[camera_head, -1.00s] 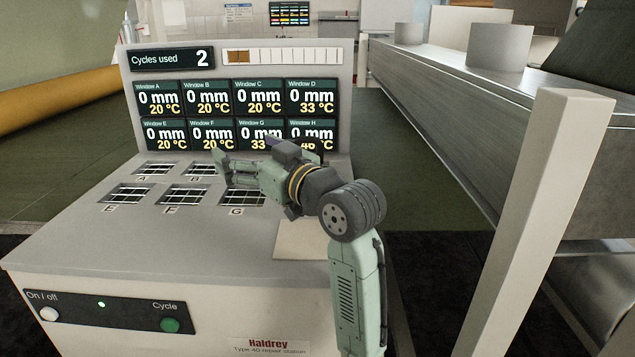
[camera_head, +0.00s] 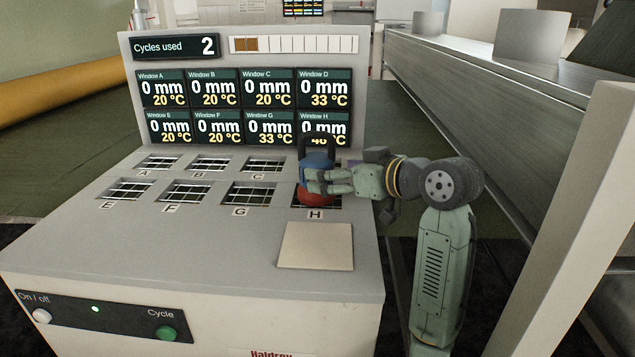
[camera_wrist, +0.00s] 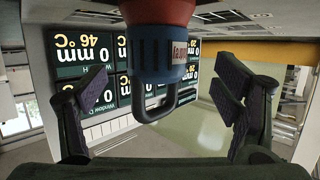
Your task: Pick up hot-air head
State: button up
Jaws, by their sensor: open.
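The hot-air head (camera_head: 318,167) has a blue body, a red lower part and a dark loop handle on top. It stands upright over window H at the right end of the station's front row. My gripper (camera_head: 318,182) is at its blue body, seen from the side in the head view. In the wrist view the hot-air head (camera_wrist: 160,50) appears upside down between the fingers of my gripper (camera_wrist: 160,105). The fingers are spread wide, with a gap on each side of the head.
The repair station (camera_head: 120,240) has barred windows labelled by letter and a display panel (camera_head: 240,105) behind them. A flat beige plate (camera_head: 316,246) lies in front of window H. A metal beam (camera_head: 480,100) runs along the right, and a pale post (camera_head: 560,230) stands nearer.

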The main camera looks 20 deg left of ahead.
jog(key=x, duration=0.2)
jog(key=b+x, duration=0.1)
jog(key=x, duration=0.1)
jog(key=b+x, duration=0.1)
jog(key=x, duration=0.1)
jog(key=shift+w+a+f, duration=0.1)
jog(key=shift+w+f, duration=0.15)
jog(key=shift+f, duration=0.15)
jog(key=shift+c, duration=0.5)
jog(key=c, duration=1.9)
jog(key=shift+r, duration=0.15)
